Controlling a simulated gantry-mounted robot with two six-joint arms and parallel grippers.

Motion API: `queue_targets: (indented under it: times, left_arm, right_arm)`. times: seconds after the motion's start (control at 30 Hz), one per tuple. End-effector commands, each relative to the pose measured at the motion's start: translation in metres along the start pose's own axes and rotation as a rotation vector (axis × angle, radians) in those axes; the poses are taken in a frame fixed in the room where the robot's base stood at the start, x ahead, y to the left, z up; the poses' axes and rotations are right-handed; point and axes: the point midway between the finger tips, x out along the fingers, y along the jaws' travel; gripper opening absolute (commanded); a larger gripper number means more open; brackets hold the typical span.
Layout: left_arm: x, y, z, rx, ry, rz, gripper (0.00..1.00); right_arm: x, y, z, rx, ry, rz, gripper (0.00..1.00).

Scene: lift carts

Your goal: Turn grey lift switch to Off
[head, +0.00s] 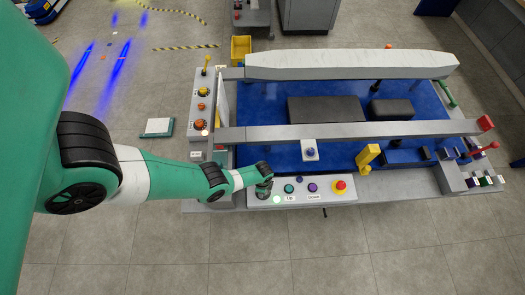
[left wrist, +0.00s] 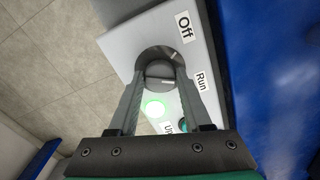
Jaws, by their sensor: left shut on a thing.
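The grey lift's control panel (head: 328,198) runs along the near side of the lift. Its dark round rotary switch (left wrist: 159,52) sits at the panel's left end in the head view, mostly hidden there by my gripper. In the left wrist view an "Off" label (left wrist: 185,27) and a "Run" label (left wrist: 201,81) stand beside the switch. My left gripper (head: 264,189) is over the switch, its fingers (left wrist: 160,80) shut on the knob. I cannot tell clearly which label the knob points at. My right gripper is not in view.
A lit green lamp (left wrist: 154,107), a teal "Up" button (head: 289,188), a purple button (head: 313,187) and a red emergency stop (head: 340,186) line the panel close by. Another panel with yellow and orange knobs (head: 203,92) stands left of the blue platform (head: 260,110).

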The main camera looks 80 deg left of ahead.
Motion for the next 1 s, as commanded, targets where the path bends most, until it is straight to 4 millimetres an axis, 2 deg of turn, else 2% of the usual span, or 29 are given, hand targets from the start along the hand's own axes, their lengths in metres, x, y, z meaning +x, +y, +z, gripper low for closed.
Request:
queue_targets:
  times: [0.37, 1.0]
  left_arm:
    - [0.0007, 0.0005, 0.0, -0.187, 0.0, 0.0, 0.0]
    - [0.0004, 0.0018, -0.0006, -0.771, 0.0, 0.0, 0.0]
  right_arm:
    - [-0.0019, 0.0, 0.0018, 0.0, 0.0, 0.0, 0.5]
    - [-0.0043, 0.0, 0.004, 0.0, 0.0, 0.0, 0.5]
